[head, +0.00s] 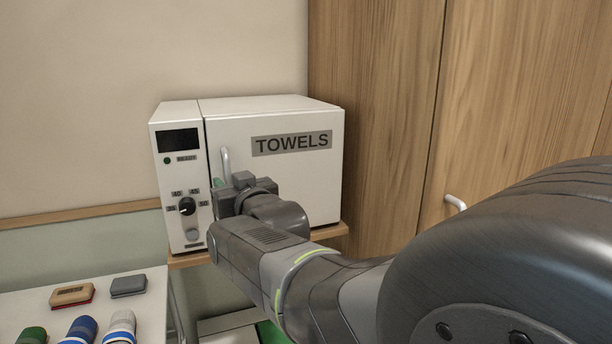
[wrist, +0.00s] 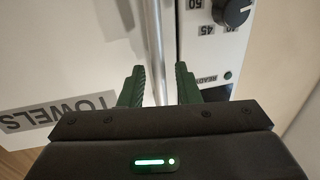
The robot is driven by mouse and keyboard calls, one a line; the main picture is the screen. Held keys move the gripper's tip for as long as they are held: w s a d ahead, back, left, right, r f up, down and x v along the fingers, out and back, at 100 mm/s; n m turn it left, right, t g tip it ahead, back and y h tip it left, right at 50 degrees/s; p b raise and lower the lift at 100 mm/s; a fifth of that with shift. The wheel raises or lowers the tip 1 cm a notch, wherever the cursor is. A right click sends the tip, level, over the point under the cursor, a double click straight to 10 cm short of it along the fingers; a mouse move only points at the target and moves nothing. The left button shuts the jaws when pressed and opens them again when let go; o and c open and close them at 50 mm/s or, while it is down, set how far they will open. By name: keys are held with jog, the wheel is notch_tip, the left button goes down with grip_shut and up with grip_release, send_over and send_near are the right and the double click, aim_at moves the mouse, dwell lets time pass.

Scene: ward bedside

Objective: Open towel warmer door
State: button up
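The white towel warmer (head: 275,180) stands on a wooden shelf against the wall. Its door, labelled TOWELS, looks shut. A vertical metal handle (head: 225,160) is at the door's left edge, next to the control panel (head: 180,180). My gripper (head: 222,188) is in front of the lower part of the handle, and my wrist hides part of the door. In the wrist view my gripper's two green fingers (wrist: 161,88) are apart, with the handle (wrist: 157,50) running between them. The fingers do not appear pressed on it.
A wooden cabinet (head: 380,120) with a small handle stands to the right of the warmer. At the lower left is a white surface (head: 30,296) with brushes or similar items (head: 128,285) and several rolled items (head: 82,328). The panel carries a black dial (head: 187,206).

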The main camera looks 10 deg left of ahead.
jog(key=shift+w+a, duration=0.5)
jog(key=shift+w, duration=0.05)
grip_shut()
jog(key=shift+d, duration=0.1)
